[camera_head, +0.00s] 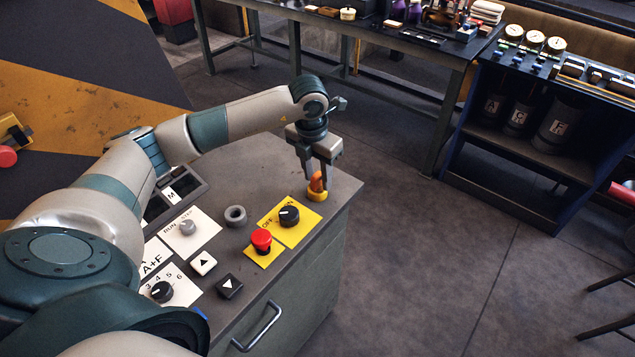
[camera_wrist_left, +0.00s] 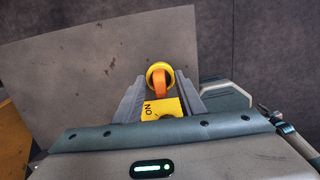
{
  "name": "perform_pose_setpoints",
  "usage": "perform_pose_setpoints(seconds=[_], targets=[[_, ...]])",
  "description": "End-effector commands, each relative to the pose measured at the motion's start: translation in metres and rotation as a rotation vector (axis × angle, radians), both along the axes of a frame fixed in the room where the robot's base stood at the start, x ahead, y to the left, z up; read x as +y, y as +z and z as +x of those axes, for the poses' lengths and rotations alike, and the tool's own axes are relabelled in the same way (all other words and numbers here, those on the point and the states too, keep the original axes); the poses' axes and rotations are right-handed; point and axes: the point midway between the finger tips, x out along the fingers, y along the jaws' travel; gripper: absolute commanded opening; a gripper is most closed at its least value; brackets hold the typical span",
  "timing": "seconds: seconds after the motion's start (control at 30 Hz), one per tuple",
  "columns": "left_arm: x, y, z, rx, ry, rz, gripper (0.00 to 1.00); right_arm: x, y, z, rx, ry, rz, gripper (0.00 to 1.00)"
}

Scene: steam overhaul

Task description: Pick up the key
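The orange key (camera_head: 316,183) stands upright in a round yellow socket (camera_head: 317,195) near the far right corner of the grey control console (camera_head: 343,190). The key (camera_wrist_left: 162,90) and its socket also show in the left wrist view, just beyond the yellow ON plate (camera_wrist_left: 164,108). My left gripper (camera_head: 316,173) points down over the key, its two fingers apart on either side of it. In the left wrist view a gap shows between the key and each finger, so the gripper looks open. My right gripper is not in view.
Several other switches lie to the left. Open floor lies right of the console. A workbench (camera_head: 400,45) and a blue gauge rack (camera_head: 540,160) stand behind.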

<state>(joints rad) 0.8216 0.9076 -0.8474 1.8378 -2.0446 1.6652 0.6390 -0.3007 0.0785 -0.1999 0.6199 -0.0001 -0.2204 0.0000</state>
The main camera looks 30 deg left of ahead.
Motion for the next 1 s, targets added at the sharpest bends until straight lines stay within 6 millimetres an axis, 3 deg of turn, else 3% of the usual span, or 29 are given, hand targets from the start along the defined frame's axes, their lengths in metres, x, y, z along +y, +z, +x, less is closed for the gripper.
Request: perform_pose_setpoints(seconds=[0.07,0.2,0.67,1.0], targets=[[0.000,0.000,0.000,0.000,0.000,0.000,0.31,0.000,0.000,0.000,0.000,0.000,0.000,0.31],[0.000,0.000,0.000,0.000,0.000,0.000,0.00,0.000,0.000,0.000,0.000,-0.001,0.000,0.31],[0.000,0.004,0.000,-0.001,0.000,0.001,0.00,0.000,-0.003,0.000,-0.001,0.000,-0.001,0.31],[-0.005,0.042,0.003,-0.005,-0.003,-0.002,0.00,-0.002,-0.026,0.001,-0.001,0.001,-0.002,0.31]])
